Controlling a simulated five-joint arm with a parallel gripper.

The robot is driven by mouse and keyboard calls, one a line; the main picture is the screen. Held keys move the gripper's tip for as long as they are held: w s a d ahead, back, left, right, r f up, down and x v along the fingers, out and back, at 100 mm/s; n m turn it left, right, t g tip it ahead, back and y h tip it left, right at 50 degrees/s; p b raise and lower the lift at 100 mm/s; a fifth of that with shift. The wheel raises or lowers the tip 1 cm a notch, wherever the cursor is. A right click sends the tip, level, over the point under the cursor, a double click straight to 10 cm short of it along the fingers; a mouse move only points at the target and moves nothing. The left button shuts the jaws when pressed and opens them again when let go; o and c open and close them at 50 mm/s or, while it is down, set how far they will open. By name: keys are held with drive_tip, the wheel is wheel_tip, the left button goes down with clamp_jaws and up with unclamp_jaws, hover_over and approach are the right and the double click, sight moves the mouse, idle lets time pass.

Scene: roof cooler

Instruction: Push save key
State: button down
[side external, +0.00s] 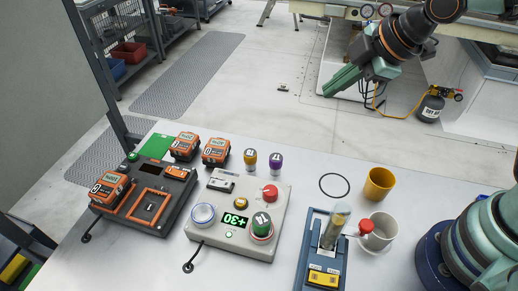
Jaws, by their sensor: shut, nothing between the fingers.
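A blue device (309,248) stands at the front of the white table, right of centre. On its near end is a yellow panel (323,278) with two small labelled keys; the lettering is too small to read, so I cannot tell which is the save key. A clear cylinder with yellowish contents (336,225) stands tilted on the device's far part. My gripper (330,92) has green fingers, shut and empty. It is in the upper right of the view, pointing down-left, far from the panel and apart from everything on the table.
A grey control box (215,220) with a green display is to the left. A dark charger station (165,190) with orange batteries is further left.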

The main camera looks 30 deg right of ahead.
drive_tip(key=a+f+n+y, duration=0.2)
drive_tip(key=a+f+n, duration=0.1)
drive_tip(key=a+n, duration=0.8)
drive_tip(key=n+y, duration=0.2)
drive_tip(key=n, duration=0.9)
hover_over(241, 203)
drive_tip(key=shift+s+d+f, duration=0.2)
drive_tip(key=shift+f, duration=0.7)
drive_tip(key=shift+s+d+f, duration=0.15)
drive_tip(key=shift+d+f, duration=0.05)
drive_tip(key=shift+f, duration=0.7)
drive_tip(key=shift+f, duration=4.4)
drive_tip(key=shift+f, duration=0.4)
